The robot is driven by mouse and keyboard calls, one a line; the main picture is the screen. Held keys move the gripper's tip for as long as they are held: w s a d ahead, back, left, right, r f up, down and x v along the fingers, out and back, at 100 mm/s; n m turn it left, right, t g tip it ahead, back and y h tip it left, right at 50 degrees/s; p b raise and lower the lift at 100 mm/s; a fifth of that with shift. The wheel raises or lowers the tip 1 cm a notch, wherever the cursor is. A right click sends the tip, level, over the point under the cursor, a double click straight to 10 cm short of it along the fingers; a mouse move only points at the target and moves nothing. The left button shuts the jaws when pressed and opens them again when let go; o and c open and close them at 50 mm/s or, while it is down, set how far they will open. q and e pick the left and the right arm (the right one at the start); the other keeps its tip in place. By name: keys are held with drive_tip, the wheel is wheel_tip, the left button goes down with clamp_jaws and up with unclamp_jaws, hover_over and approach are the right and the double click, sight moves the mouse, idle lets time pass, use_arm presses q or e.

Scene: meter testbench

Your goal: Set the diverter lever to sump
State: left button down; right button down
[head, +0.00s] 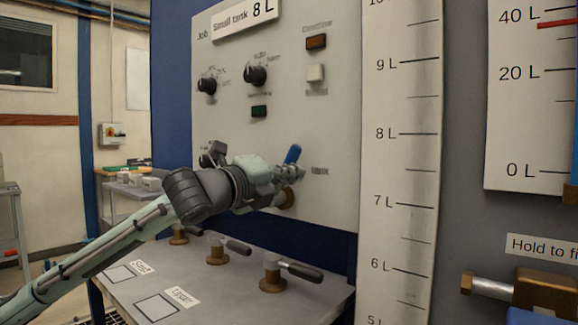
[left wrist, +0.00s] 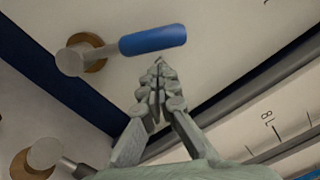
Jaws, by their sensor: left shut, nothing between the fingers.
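The diverter lever has a blue handle (head: 292,155) and a brass hub (head: 287,197), and it sits low on the pale panel. The handle also shows in the left wrist view (left wrist: 153,40), reaching right from its round metal pivot (left wrist: 80,56). My left gripper (head: 297,173) is shut and empty right by the lever and hides part of it. A small label (head: 319,170) right of the lever seems to read "TANK". My right gripper is out of view.
Several dark-handled valves (head: 273,278) stand on the grey shelf (head: 200,305) below the lever. Knobs (head: 255,75) and small buttons (head: 316,41) are higher on the panel. A tall litre scale (head: 400,160) stands to the right.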

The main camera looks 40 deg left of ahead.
use_arm(q)
drive_tip(key=shift+w+a+r, duration=0.2)
drive_tip(key=shift+a+r, duration=0.1)
drive_tip(key=shift+a, duration=0.3)
